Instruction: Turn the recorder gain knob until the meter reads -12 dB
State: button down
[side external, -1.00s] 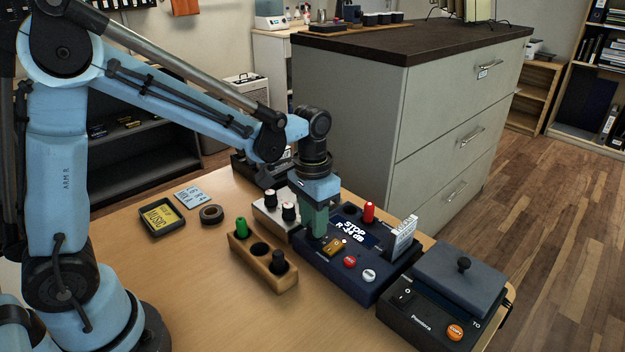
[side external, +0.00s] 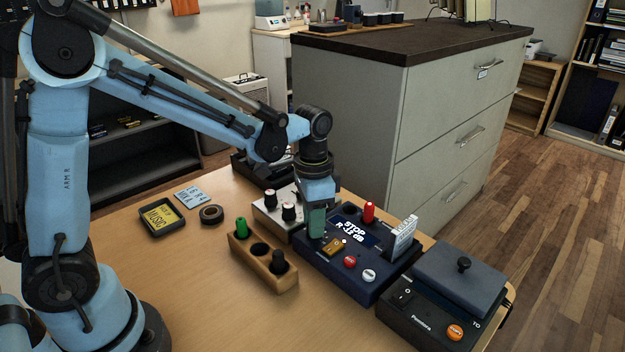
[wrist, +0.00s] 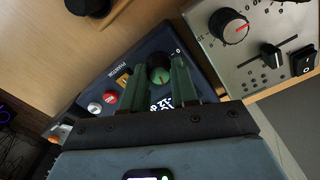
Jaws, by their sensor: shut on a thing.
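The recorder (side external: 333,276) is a dark blue box on the table, with a lit display (side external: 356,232) reading STOP and a line that looks like -12 dB, small and slightly unclear. My gripper (side external: 317,232) points down at the recorder's left part, just left of the display, and hides the knob there. In the wrist view my gripper (wrist: 160,85) has its two green fingers on either side of the round gain knob (wrist: 160,74), which looks dark with a green top. The fingers are shut on the knob.
A grey panel with knobs (side external: 270,213) stands behind left of the recorder. A wooden block (side external: 264,265) with a green and a black peg is close at its left. A red peg (side external: 368,211) and an upright card (side external: 404,238) rise from the recorder. A black lidded box (side external: 425,318) stands at right.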

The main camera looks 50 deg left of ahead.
jog(key=c, duration=0.9)
grip_release()
jog(key=shift+o, duration=0.2)
notch_tip(320, 180, up, 12)
jog(key=shift+a, duration=0.15)
jog(key=s+a+f+n+t, duration=0.3)
jog(key=s+f+n+t, duration=0.1)
jog(key=s+t, duration=0.3)
jog(key=shift+s+f+n, duration=0.15)
jog(key=shift+s+n, duration=0.55)
jog(key=shift+s, duration=0.4)
